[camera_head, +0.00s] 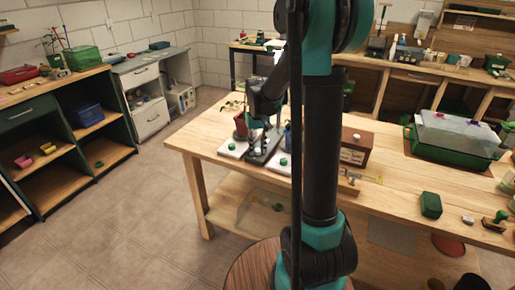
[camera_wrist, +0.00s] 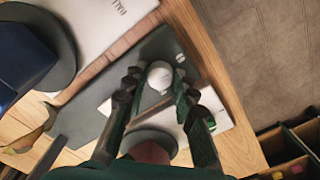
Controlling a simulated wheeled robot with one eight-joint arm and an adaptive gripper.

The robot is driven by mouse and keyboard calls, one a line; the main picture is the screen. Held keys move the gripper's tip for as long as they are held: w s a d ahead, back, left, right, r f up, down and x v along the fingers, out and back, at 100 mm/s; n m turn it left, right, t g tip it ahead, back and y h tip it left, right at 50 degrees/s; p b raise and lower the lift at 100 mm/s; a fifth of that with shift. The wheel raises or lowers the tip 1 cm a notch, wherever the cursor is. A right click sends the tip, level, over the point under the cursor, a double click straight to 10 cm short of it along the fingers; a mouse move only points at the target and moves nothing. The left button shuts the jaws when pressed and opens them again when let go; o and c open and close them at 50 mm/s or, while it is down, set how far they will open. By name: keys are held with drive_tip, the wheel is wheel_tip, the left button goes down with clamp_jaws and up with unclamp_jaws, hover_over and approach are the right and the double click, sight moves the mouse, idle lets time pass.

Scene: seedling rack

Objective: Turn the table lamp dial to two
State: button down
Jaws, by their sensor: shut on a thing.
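The lamp dial is a pale round knob (camera_wrist: 160,75) on a dark grey slab (camera_wrist: 106,100) in the wrist view. My gripper (camera_wrist: 158,84) is over the slab, its dark fingers on both sides of the knob and closed on it. A small pale mark (camera_wrist: 180,58) lies just beyond the knob; I cannot read the dial's setting. In the head view my gripper (camera_head: 259,122) reaches down to the dark slab (camera_head: 258,157) near the table's left end. The knob is too small and covered to make out there.
White plates flank the slab, one with a green knob (camera_head: 283,161). A reddish pot (camera_head: 241,125) and a blue pot (camera_wrist: 22,60) stand close by. A brown box (camera_head: 356,147) and a green-based clear tub (camera_head: 455,136) are farther right; bare tabletop lies between them.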

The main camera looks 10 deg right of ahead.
sight(258, 149)
drive_tip(key=m, duration=0.5)
drive_tip(key=shift+m, duration=0.4)
drive_tip(key=m, duration=0.5)
drive_tip(key=shift+m, duration=0.3)
drive_tip(key=c, duration=1.2)
unclamp_jaws()
wheel_tip(258, 149, up, 12)
